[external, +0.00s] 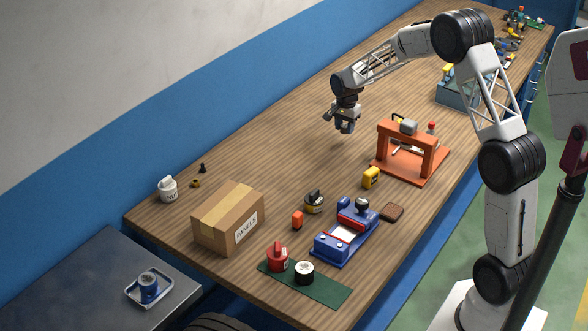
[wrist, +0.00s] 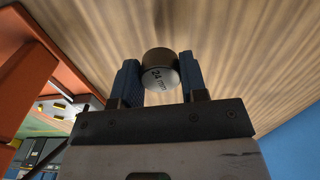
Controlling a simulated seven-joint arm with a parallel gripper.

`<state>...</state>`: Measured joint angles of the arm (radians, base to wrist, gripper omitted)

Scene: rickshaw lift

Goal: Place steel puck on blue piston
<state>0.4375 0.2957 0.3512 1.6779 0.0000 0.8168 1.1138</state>
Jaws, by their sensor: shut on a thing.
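My gripper (external: 346,126) hangs above the middle of the wooden bench in the external view. In the wrist view my gripper (wrist: 160,82) is shut on a short round steel puck (wrist: 161,76) with dark sides and a pale face marked "24 mm". The puck sits between both fingers, clear of the bench below. The puck is too small to make out in the external view. A blue cylinder with a pale top, which looks like the blue piston (external: 149,290), stands on a small white tray (external: 166,293) at the lower left, far from my gripper.
An orange frame (external: 433,160) stands right of my gripper. The tray rests on a separate grey table (external: 85,270).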

